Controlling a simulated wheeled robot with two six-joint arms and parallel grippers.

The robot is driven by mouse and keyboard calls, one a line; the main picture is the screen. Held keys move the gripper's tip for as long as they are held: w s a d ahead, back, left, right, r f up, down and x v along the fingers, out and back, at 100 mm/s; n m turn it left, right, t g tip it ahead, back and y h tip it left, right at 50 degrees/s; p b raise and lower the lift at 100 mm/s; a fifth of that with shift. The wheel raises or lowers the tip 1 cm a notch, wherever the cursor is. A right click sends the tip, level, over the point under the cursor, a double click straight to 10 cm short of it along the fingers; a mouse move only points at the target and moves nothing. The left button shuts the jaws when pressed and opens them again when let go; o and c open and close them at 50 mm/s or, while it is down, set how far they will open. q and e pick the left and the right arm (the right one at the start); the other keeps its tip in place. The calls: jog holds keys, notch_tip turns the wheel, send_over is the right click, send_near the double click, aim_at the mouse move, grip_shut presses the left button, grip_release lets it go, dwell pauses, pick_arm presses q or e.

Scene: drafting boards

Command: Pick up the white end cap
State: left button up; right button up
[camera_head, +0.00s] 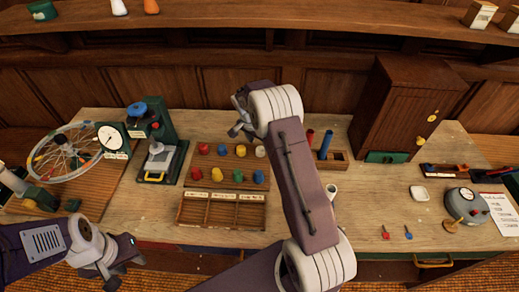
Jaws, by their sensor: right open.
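My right gripper (238,116) is open and empty, raised above the bench and above the back row in the picture, apart from the cap. My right arm rises just right of the cap and hides part of the bench. My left gripper (122,262) is low at the left, in front of the bench edge and far from the cap; its jaw state is unclear.
Red, yellow and green caps share the board. A sorting tray (222,212) with several compartments lies in front. A press (158,150) and a spoked wheel (65,152) stand left. A wooden cabinet (400,105) stands right.

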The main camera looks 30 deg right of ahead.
aim_at(260, 148)
jog(key=f, duration=0.2)
jog(key=f+p, duration=0.1)
jog(key=shift+s+d+f, duration=0.3)
jog(key=shift+d, duration=0.1)
jog(key=shift+w+f, duration=0.1)
jog(key=shift+f, duration=0.15)
jog(key=shift+w+d+f, duration=0.1)
jog(key=shift+w+f, duration=0.05)
jog(key=shift+w, duration=0.1)
pick_arm(q)
jog(key=shift+s+r, duration=0.35)
jog(key=shift+r, duration=0.5)
pick_arm(e)
jog(key=shift+s, duration=0.1)
grip_shut()
pick_arm(q)
jog(key=shift+f+b, duration=0.65)
jog(key=shift+f, duration=0.1)
pick_arm(e)
notch_tip(260, 148, up, 10)
jog(key=shift+r, duration=0.1)
